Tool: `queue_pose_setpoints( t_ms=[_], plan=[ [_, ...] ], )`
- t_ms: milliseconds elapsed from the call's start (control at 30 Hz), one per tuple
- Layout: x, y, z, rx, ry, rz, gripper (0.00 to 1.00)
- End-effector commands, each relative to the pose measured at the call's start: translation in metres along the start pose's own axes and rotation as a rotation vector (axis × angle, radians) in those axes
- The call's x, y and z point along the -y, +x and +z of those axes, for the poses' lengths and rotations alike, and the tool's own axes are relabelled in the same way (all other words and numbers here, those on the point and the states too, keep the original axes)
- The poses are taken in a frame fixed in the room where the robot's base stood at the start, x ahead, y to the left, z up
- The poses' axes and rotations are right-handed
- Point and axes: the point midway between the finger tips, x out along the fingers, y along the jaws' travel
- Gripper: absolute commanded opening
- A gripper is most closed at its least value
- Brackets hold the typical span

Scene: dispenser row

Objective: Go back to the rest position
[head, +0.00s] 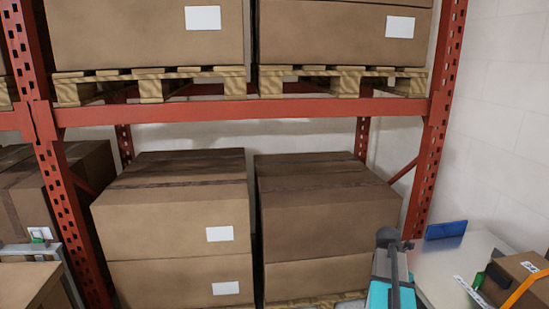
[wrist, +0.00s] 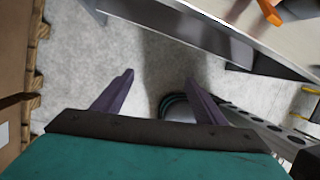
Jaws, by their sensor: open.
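My gripper (wrist: 158,84) shows in the wrist view with its two dark purple fingers spread apart. Nothing is between them. Behind and below the fingertips I see grey floor. A teal and grey part of my arm shows at the lower right of the head view, in front of a metal table; the fingers cannot be made out there.
A red rack upright (head: 435,130) and beam (head: 240,111) stand ahead, with cartons (head: 180,215) below and pallets (head: 150,85) above.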

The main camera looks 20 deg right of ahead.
Motion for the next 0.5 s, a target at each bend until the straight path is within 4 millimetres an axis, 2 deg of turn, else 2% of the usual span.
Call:
queue_pose_setpoints(
  t_ms=[33, 200, 500],
  plan=[
    [-0.009, 0.009, -0.021, -0.011, -0.034, -0.009, 0.66],
    [-0.030, 0.036, -0.083, -0.041, -0.122, -0.035, 0.66],
    [-0.047, 0.083, -0.190, -0.086, -0.201, -0.086, 0.66]
  ],
)
